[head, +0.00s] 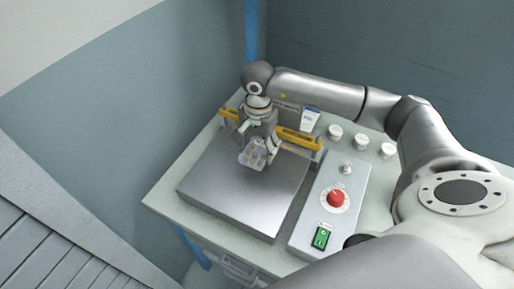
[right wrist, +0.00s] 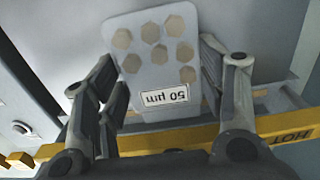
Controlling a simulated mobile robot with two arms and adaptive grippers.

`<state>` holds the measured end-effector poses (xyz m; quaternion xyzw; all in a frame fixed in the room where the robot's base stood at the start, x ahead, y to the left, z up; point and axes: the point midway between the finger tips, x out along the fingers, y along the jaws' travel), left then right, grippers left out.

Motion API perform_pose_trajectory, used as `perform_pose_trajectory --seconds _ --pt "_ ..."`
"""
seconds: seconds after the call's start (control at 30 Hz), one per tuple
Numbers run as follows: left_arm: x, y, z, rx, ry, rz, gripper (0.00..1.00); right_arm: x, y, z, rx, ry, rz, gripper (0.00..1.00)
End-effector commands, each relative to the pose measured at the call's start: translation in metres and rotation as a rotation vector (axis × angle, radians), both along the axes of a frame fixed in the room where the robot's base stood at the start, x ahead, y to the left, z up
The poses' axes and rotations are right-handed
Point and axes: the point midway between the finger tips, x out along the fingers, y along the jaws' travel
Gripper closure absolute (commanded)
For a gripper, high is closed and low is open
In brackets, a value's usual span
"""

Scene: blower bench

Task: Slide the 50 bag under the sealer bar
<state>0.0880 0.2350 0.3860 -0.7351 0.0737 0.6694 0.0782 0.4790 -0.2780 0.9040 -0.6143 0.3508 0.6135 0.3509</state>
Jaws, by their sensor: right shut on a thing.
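The 50 bag (right wrist: 158,66) is a pale pouch with tan hexagon spots and a "50 µm" label, upside down in the right wrist view. In the head view the bag (head: 252,156) shows small over the steel plate, on the near side of the sealer bar. My right gripper (head: 258,144) is shut on it; its fingers (right wrist: 160,60) flank the bag. The yellow sealer bar (head: 298,138), marked HOT, crosses behind the gripper; it also shows in the right wrist view (right wrist: 185,137) beside the bag's label end. Whether they touch, I cannot tell. My left gripper is not in view.
The steel plate (head: 228,196) is bare in front of the bag. A control box (head: 318,226) with a red knob (head: 336,198) and green switch (head: 321,237) stands at its right. A white packet (head: 310,120) and several white jars (head: 361,142) stand behind.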

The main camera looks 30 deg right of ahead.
Motion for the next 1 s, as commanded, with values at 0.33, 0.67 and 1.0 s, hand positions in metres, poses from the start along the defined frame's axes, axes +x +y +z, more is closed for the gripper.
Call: perform_pose_trajectory --seconds 0.33,0.67,1.0 --pt "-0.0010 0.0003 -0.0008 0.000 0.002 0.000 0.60 0.0001 0.0000 -0.0003 0.000 0.000 0.000 0.66" --pt "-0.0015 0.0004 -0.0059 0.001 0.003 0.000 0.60 0.0003 -0.0001 -0.0035 0.000 -0.001 0.000 0.66" --pt "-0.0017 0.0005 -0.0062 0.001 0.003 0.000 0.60 0.0000 0.0000 -0.0036 0.000 0.000 0.000 0.11"
